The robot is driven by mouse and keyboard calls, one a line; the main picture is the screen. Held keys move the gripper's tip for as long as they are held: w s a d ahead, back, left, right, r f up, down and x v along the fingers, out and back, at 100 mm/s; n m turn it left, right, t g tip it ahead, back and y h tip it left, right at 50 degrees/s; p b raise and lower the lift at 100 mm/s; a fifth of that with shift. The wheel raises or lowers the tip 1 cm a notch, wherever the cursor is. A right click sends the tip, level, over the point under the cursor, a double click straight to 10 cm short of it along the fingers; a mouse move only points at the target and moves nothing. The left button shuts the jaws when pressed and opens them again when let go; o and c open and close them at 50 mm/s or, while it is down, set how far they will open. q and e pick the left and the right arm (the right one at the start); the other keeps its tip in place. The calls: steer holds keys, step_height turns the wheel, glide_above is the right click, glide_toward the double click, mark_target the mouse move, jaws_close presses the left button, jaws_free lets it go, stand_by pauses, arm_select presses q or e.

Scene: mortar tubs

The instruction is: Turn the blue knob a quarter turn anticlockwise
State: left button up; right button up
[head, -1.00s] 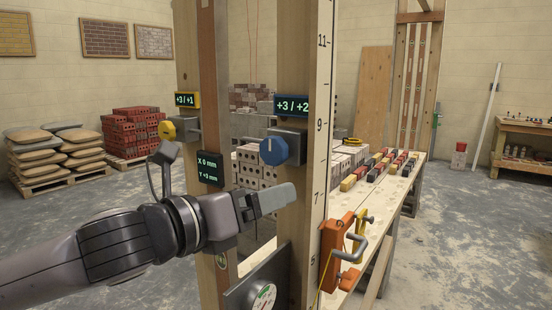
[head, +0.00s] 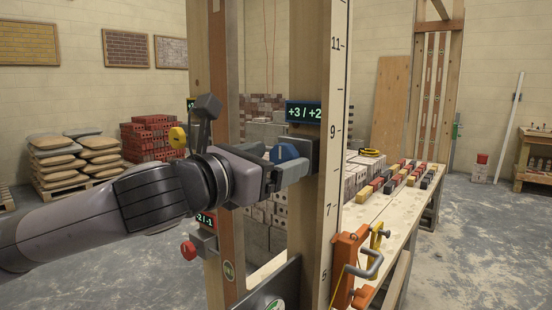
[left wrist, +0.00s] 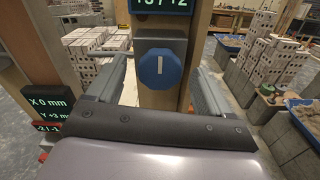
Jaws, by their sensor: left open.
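The blue knob (left wrist: 160,68) is an angular dial with a white line, upright in the left wrist view. It sits on a grey box (left wrist: 161,42) on a wooden post. In the head view the knob (head: 286,152) is partly hidden behind my left gripper (head: 284,166). My left gripper is open, with one finger on each side of the knob in the left wrist view (left wrist: 158,72). Gaps show between fingers and knob there; depth contact is unclear. My right gripper is not in view.
A yellow knob (head: 178,137) and a red knob (head: 188,250) sit on the left post near my arm. An orange clamp (head: 347,262) is on the right post. A bench (head: 380,210) with small blocks stands behind.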

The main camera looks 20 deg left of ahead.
arm_select(q)
steer(key=shift+w+d, duration=0.15)
steer(key=shift+w, duration=0.3)
steer(key=c, duration=1)
steer(key=shift+c, duration=0.2)
